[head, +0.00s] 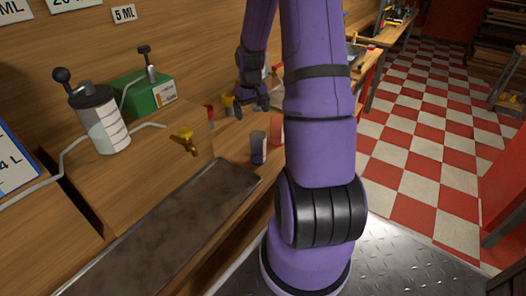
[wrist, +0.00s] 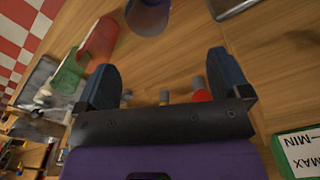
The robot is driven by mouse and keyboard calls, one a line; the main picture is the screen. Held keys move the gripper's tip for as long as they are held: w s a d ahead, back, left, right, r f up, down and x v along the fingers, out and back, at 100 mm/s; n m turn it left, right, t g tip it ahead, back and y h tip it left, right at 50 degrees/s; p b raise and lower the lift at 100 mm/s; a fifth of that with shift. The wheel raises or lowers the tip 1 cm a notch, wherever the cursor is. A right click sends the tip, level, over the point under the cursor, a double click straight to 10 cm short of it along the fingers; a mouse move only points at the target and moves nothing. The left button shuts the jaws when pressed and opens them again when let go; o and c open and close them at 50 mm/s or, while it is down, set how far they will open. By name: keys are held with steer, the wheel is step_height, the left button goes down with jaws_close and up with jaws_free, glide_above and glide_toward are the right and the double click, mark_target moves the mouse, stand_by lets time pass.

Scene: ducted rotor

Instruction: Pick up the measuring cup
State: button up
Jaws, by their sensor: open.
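A small grey, see-through cup (head: 258,147), which may be the measuring cup, stands on the wooden bench. It also shows at the top edge of the wrist view (wrist: 148,16), partly cut off. My gripper (head: 253,106) is above the bench, behind the cup in the head view. In the wrist view my gripper (wrist: 161,62) has its two dark fingers wide apart with only bench wood between the tips. The cup is beyond the fingertips, apart from them. No graduation marks are readable on the cup.
A red cup (head: 276,130) stands beside the grey one, partly behind my arm. A brass tap (head: 185,143), a marked cylinder (head: 102,120) and a green box (head: 151,91) are to the left. A metal trough (head: 175,225) runs along the front. Small coloured items (head: 228,104) stand near my gripper.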

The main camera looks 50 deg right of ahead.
mark_target(258, 135)
steer(key=shift+s+d+f, duration=0.25)
steer(key=shift+d+f, duration=0.15)
steer(key=shift+f, duration=0.25)
steer(key=shift+s+d+f, duration=0.25)
steer(key=shift+d+f, duration=0.1)
steer(key=shift+f, duration=0.25)
steer(key=shift+s+d+f, duration=0.1)
steer(key=shift+f, duration=5.4)
steer(key=c, duration=1)
steer(key=shift+r, duration=0.15)
